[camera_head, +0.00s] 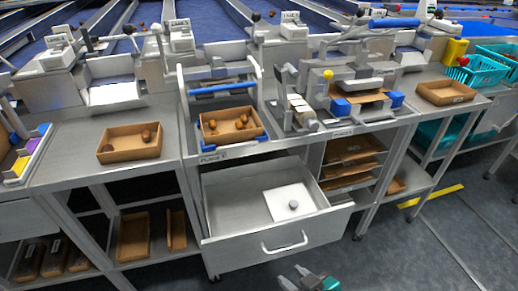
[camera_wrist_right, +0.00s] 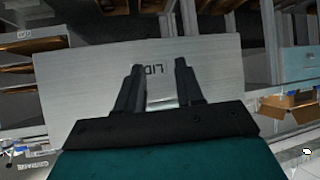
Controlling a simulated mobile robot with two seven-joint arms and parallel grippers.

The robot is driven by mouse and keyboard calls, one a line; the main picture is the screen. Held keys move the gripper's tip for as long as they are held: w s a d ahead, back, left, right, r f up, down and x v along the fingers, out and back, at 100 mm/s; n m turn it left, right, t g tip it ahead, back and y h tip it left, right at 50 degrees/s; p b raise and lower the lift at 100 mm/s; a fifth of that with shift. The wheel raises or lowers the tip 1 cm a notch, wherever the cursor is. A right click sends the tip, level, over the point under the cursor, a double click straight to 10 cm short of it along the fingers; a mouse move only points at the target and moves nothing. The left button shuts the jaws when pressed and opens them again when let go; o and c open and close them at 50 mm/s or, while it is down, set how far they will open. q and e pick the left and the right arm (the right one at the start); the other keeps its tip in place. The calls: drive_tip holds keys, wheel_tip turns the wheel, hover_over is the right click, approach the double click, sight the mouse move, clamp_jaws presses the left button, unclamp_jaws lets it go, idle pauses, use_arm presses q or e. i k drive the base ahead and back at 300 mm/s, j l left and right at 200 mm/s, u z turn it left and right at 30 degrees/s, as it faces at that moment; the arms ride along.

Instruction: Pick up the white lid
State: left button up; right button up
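The white lid (camera_head: 291,202) is a flat square plate with a small grey knob. In the head view it lies in the right part of the open grey drawer (camera_head: 228,211), its knob facing up. My right gripper (camera_head: 289,275) is at the bottom of the head view, in front of the drawer and apart from the lid. In the right wrist view my right gripper (camera_wrist_right: 159,65) has its two dark fingers apart with nothing between them. They face a grey panel (camera_wrist_right: 215,75) with lettering; the lid does not show there. My left gripper is not in view.
The drawer's handle (camera_head: 285,243) sticks out in front. Above the drawer is a cardboard tray (camera_head: 231,137) with several dates. Another date tray (camera_head: 110,157) stands on the left bench. Shelves with flat trays (camera_head: 352,147) stand right of the drawer. The floor in front is open.

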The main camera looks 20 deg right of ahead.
sight(293, 207)
drive_tip(key=z, duration=0.95)
